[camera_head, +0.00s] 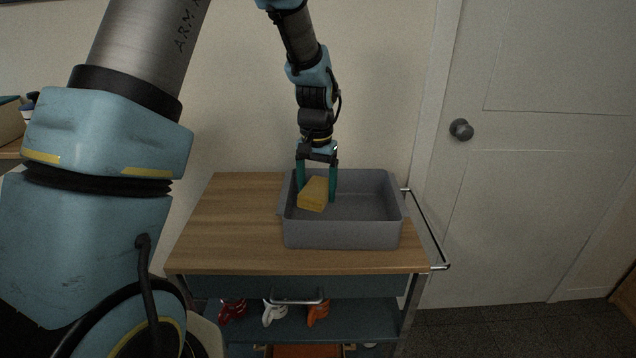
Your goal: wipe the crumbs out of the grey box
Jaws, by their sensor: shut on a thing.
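The grey box (343,234) is an open rectangular bin on the right part of a wooden cart top. My gripper (317,190) reaches down into its left side from above. Its two green fingers are shut on a yellow sponge (313,195). The sponge is tilted, and I cannot tell whether it touches the box floor. Crumbs cannot be made out on the visible floor of the box; the near wall hides part of that floor.
The wooden cart top (228,232) is bare left of the box. A metal handle rail (428,229) runs along the cart's right side. Red, white and orange items sit on the shelf (246,335) below. A door (540,150) stands at the right, a wall behind.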

